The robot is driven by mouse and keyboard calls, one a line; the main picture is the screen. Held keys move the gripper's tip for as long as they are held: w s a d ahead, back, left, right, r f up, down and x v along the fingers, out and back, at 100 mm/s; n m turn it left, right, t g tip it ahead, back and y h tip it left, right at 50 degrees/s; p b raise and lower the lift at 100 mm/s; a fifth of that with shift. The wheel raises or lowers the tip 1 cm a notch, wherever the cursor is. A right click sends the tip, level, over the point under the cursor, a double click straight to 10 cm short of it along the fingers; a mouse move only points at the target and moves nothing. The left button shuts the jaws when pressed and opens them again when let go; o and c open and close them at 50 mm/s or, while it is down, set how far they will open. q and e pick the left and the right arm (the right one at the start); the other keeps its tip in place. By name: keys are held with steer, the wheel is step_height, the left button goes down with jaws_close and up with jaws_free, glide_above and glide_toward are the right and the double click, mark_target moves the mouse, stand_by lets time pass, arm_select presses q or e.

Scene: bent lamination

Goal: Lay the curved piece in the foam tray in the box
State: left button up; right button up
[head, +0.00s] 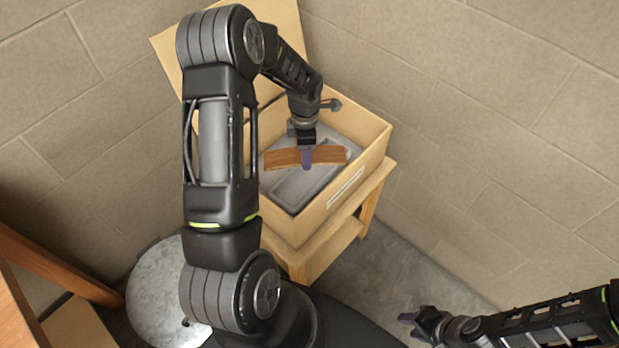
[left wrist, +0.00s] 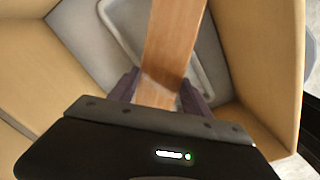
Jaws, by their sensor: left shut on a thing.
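The curved piece (head: 329,155) is a brown wooden strip with a slight bend. My left gripper (head: 307,160) is shut on it near its middle, pointing down into the box (head: 352,188). In the left wrist view the strip (left wrist: 172,40) runs between the two dark fingers (left wrist: 160,88). The grey foam tray (head: 290,198) lies inside the box with a long rounded recess, and the strip is over it. I cannot tell whether the strip touches the tray. My right gripper (head: 416,325) is at the lower right, away from the box; its fingers look apart and empty.
The box stands on a wooden stand (head: 372,200) in a corner of block walls. Its lid (head: 170,55) is raised at the back left. Box walls stand close around the left gripper. A wooden table edge (head: 50,262) and a round metal top (head: 160,285) are at lower left.

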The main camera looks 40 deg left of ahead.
arm_select(q)
steer(key=o, duration=1.5)
steer(key=shift+r, duration=0.1)
step_height(320, 180, up, 8)
steer(key=shift+f+b, duration=0.15)
steer(key=shift+b, duration=0.15)
